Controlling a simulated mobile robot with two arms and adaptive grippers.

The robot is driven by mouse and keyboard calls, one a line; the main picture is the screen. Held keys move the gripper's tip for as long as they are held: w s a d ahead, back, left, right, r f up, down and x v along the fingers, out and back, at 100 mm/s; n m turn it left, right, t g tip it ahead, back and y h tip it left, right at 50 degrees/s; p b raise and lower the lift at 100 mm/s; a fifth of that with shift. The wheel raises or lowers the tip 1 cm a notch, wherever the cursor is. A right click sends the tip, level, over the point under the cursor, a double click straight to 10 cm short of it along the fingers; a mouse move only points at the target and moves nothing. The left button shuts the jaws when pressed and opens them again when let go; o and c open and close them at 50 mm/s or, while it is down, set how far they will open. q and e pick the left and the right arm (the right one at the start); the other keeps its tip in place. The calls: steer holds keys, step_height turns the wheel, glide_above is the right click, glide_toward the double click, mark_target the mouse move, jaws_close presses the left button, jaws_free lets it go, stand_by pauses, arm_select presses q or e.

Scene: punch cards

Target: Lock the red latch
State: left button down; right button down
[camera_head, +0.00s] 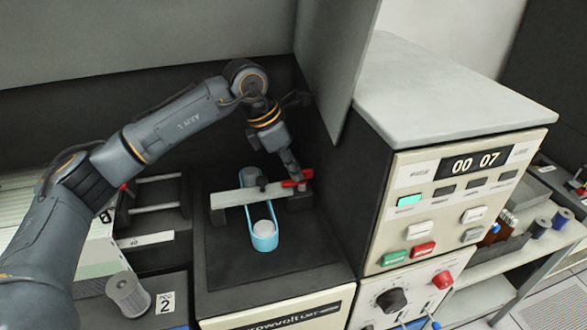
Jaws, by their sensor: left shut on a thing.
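The red latch (304,175) sits at the right end of a light grey bar (236,197) on the dark machine bed. My left gripper (292,176) reaches down from above and is shut on the red latch, partly covering it. The bar lies across a light blue loop-shaped part (265,241) with a pale round disc (264,229) at its near end. Whether the latch is locked cannot be told from this view. My right gripper is not in view.
A grey machine panel (345,60) stands close to the right of my left gripper. A control box (455,190) with buttons and a "00 07" display is farther right. Metal rails (158,206) and a spool (127,294) lie to the left.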

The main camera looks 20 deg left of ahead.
arm_select(q)
steer(key=c, duration=1.4)
jaws_free()
steer(key=shift+c, duration=0.2)
steer(key=v, duration=1.2)
